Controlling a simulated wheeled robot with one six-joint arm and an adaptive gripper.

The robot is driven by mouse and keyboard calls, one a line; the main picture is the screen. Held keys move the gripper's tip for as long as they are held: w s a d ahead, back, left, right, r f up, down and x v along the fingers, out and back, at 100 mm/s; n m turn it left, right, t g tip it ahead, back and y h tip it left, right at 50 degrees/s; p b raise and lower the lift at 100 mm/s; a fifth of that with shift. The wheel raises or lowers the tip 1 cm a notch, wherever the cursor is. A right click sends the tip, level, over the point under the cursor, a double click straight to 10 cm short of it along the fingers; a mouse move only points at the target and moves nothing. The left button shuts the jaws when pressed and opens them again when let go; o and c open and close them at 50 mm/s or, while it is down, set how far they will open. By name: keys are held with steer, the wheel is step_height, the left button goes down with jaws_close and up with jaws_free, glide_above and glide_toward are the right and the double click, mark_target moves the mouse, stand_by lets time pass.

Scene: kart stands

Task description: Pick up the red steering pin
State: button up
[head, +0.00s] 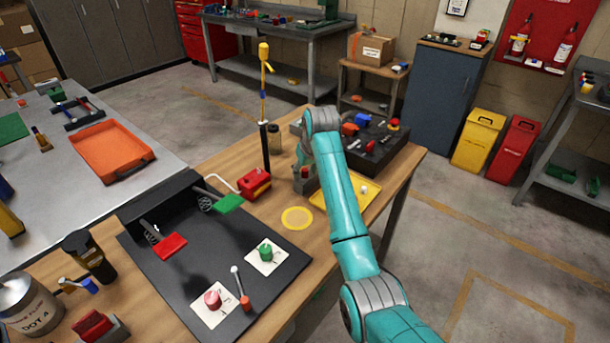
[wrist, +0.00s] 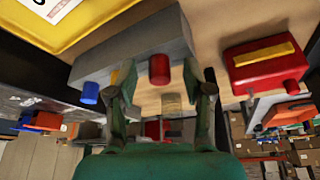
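The red pin (wrist: 158,69) sticks out of a grey block (wrist: 135,45) in the wrist view. A blue pin (wrist: 90,92) sticks out of the same block to its left. My gripper (wrist: 160,80) is open, with one finger on each side of the red pin and a visible gap on both sides. Nothing is held. In the head view my gripper (head: 304,181) is low over the wooden bench, left of the yellow tray; the arm hides much of this spot, and I cannot make out the red pin there.
A red box with a yellow top strip (wrist: 268,62) lies right of my gripper in the wrist view; the red box (head: 254,183) also shows in the head view. A yellow tray (head: 372,188) and a dark parts tray (head: 390,150) are nearby. A tall yellow-topped rod (head: 264,85) stands behind.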

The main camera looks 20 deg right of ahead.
jaws_close()
